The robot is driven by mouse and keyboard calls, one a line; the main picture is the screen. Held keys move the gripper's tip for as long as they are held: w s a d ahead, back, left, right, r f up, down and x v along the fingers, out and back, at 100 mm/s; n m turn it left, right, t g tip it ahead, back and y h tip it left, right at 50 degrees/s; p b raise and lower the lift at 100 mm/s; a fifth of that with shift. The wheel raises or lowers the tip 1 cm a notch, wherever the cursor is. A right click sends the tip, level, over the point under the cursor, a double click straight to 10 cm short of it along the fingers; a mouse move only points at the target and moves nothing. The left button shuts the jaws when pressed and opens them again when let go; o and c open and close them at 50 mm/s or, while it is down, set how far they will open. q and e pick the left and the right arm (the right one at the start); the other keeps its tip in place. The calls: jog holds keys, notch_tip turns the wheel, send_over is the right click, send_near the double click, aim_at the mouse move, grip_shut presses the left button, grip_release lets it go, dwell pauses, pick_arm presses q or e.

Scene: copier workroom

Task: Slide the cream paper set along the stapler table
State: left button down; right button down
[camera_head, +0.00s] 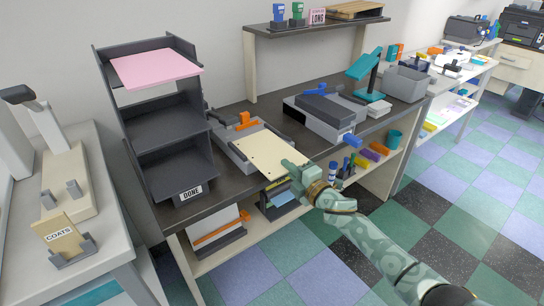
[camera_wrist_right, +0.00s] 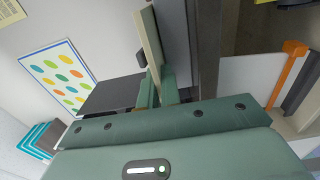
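The cream paper set (camera_head: 265,151) lies flat over a grey device with an orange handle on the dark-topped table (camera_head: 185,216). Its front right corner sticks out past the table's front edge. My right gripper (camera_head: 291,169) is at that corner, with its fingers shut on the paper's edge. In the right wrist view the paper set (camera_wrist_right: 149,42) shows edge-on as a cream strip running between the fingertips (camera_wrist_right: 158,90). My left gripper is not in view.
A grey device with a blue handle (camera_head: 325,112) stands right of the paper. A dark rack (camera_head: 165,132) with a pink sheet (camera_head: 157,68) and a "DONE" label stands at the left. A grey bin (camera_head: 406,84) is at the right end. A lower shelf holds several items.

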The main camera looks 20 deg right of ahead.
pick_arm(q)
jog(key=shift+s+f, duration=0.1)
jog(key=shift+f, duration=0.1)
pick_arm(e)
jog(key=shift+w+a, duration=0.2)
jog(key=shift+w, duration=0.4)
jog(key=shift+f, duration=0.1)
jog(key=c, duration=1.2)
grip_release()
jog(key=shift+s, duration=0.1)
pick_arm(q)
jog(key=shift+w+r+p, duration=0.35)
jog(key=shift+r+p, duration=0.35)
jog(key=shift+p, duration=0.05)
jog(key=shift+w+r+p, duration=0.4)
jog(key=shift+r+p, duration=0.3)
jog(key=shift+p, duration=0.05)
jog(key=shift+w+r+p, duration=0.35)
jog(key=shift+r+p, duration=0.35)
jog(key=shift+p, duration=0.05)
pick_arm(e)
jog(key=v, duration=1.6)
